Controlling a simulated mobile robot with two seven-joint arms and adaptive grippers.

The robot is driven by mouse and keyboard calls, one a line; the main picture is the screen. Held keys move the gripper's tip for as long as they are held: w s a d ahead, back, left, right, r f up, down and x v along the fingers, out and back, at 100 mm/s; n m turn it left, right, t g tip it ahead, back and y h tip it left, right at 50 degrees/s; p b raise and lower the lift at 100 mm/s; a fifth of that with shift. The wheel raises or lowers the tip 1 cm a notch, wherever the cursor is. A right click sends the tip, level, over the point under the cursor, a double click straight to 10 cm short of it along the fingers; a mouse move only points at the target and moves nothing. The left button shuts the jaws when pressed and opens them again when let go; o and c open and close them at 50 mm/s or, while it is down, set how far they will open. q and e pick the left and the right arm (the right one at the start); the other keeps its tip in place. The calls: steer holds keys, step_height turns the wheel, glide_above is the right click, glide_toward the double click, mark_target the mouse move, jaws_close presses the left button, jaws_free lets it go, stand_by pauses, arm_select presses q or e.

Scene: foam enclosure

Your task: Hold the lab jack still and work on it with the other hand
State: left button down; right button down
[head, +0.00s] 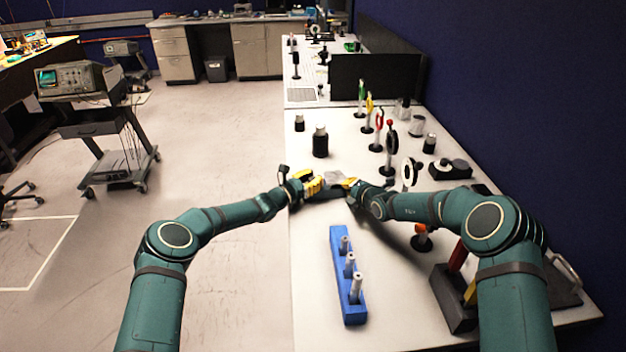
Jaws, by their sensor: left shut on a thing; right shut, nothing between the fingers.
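The lab jack (334,177) is a small light-grey piece on the white bench, between my two grippers and partly hidden by them. My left gripper (316,184), with yellow fingers, is shut on the lab jack from its left side. My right gripper (350,183) is shut and empty, close against the right side of the lab jack. Whether its fingers touch the jack is too small to tell. The lower part of the jack is hidden.
A blue rack (349,302) with metal cylinders stands nearer on the bench. Dark bottles (320,142) stand behind the grippers. Several lens holders (391,150) line the right side. A dark block (455,305) lies at the front right. The bench's left edge is close to my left gripper.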

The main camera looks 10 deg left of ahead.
arm_select(q)
steer(key=shift+m+g+h, duration=1.2)
steer(key=shift+g+h, duration=0.1)
steer(key=shift+h, duration=0.1)
steer(key=shift+m+g, duration=0.3)
steer(key=shift+g, duration=0.2)
steer(key=c, duration=1)
jaws_free()
steer(key=shift+s+a, duration=0.1)
steer(key=shift+s, duration=0.05)
steer(key=v, duration=1.1)
steer(key=shift+a, duration=0.35)
steer(key=shift+s+f, duration=0.15)
